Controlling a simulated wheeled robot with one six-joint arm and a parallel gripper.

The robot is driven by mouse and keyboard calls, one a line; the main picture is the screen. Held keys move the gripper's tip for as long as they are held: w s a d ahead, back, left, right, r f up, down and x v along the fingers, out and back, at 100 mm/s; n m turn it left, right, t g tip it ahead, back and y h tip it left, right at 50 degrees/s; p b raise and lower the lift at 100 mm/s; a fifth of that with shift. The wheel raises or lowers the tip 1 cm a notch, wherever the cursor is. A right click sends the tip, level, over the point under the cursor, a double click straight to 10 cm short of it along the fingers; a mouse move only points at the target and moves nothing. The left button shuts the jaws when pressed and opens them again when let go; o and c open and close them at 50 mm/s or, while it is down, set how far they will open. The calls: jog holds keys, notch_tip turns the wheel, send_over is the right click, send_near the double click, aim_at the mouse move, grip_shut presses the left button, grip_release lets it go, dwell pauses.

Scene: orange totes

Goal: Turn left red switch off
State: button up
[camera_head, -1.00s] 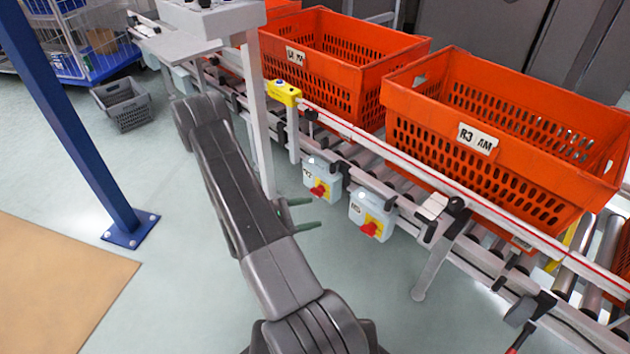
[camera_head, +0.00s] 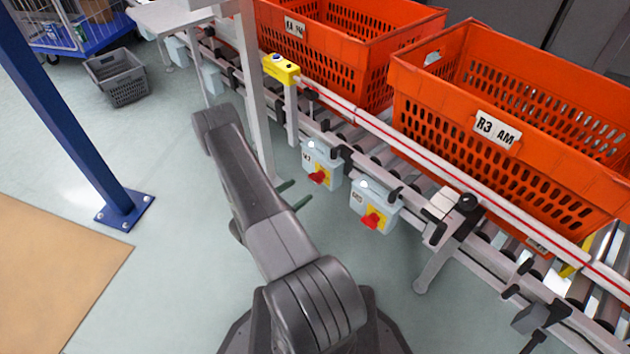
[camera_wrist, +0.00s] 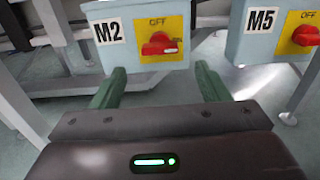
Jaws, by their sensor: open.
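The left red switch (camera_head: 317,177) sits on a yellow plate on the grey-blue M2 box (camera_head: 321,158), which hangs under the conveyor rail. In the wrist view, its red knob (camera_wrist: 159,45) lies roughly sideways under the word OFF, with its handle towards the ON mark at right. My gripper (camera_head: 293,194) is open and empty, just left of and below the M2 box in the head view. In the wrist view, the green fingers of my gripper (camera_wrist: 160,74) stand apart below the M2 box, one on each side of the knob. Contact is not visible.
The M5 box (camera_head: 374,200) with its own red knob (camera_head: 370,221) hangs close to the right. A grey post (camera_head: 256,100) stands behind my arm at left. Orange totes (camera_head: 455,105) sit on the conveyor above.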

aim_at(313, 181)
jog(key=b+x, duration=0.1)
jog(key=x, duration=0.7)
jog(key=shift+w+d, duration=0.15)
jog(key=c, duration=1)
